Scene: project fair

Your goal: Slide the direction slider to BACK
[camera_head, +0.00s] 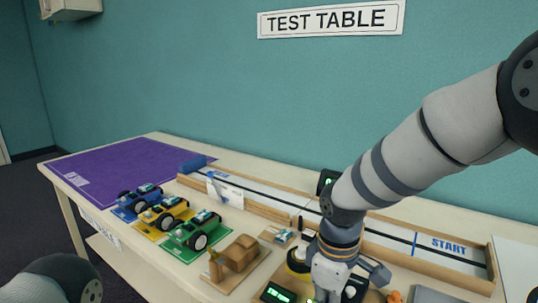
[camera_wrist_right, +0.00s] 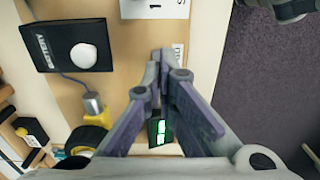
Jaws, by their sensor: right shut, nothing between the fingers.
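The direction slider itself is not clearly visible; my right gripper covers the spot beside a small white label (camera_wrist_right: 179,53) with partly hidden lettering on a wooden board (camera_wrist_right: 124,62). My right gripper (camera_wrist_right: 160,58) is shut and empty, its fingertips together over the board next to that label. I cannot tell whether they touch anything. In the head view the right arm reaches down to the table's front, and its wrist (camera_head: 335,262) hides much of the board. My left gripper is out of view.
A black box (camera_wrist_right: 66,45) with a white round top part sits left of the fingertips; a green-lit display (camera_wrist_right: 160,132) shows between the fingers. Blue (camera_head: 139,197), yellow (camera_head: 165,212) and green (camera_head: 196,232) toy cars stand left, before a wooden-railed START track (camera_head: 448,245).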

